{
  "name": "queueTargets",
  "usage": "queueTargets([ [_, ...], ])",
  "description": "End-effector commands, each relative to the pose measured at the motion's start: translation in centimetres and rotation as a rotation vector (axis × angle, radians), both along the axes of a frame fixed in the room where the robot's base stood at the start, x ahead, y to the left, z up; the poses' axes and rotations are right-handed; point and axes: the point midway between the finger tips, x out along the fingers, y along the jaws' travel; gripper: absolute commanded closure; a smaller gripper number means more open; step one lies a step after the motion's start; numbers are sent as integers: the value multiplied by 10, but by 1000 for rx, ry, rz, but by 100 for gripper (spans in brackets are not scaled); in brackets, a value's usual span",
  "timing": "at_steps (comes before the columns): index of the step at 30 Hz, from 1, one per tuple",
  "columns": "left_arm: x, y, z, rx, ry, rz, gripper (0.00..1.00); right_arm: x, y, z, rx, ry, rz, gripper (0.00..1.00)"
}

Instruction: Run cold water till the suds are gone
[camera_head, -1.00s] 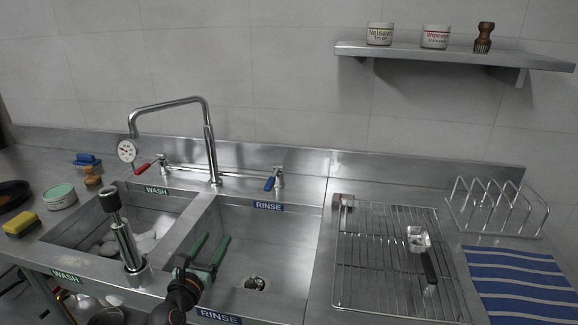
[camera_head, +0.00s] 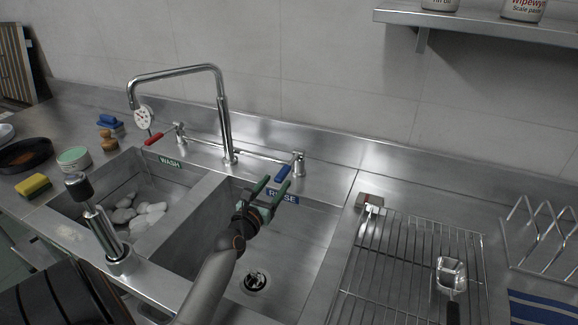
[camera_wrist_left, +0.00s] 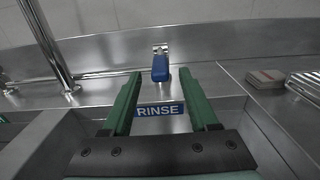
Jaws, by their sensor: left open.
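The blue cold tap lever (camera_head: 283,172) is on the back ledge above the rinse basin, and it shows between my fingers in the left wrist view (camera_wrist_left: 160,68). My left gripper (camera_head: 265,186) is open and empty just in front of the lever, apart from it. The red lever (camera_head: 153,139) is on the left valve. The swivel faucet (camera_head: 225,120) has its spout over the wash side, and no water stream shows. White suds (camera_head: 128,214) lie in the wash basin (camera_head: 165,195). The rinse basin (camera_head: 300,240) looks empty, with a drain (camera_head: 255,281). My right gripper is out of view.
A metal post with a dark knob (camera_head: 100,225) stands at the wash basin's front. A wire rack (camera_head: 400,270) with a clear-headed tool (camera_head: 450,270) is at right. A yellow sponge (camera_head: 33,186) is at left. A shelf (camera_head: 480,28) is above right.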

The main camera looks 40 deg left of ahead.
Motion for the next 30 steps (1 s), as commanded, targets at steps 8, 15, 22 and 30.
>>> queueTargets([
  [8, 52, 17, 1, 3, -2, 0, 40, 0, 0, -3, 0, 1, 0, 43],
  [15, 76, 25, 0, 1, -1, 1, 40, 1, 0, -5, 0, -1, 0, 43],
  [22, 82, 27, 1, 1, -1, 1, 40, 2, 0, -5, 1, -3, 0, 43],
  [30, 82, 26, 1, 1, -1, 1, 50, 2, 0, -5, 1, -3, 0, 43],
])
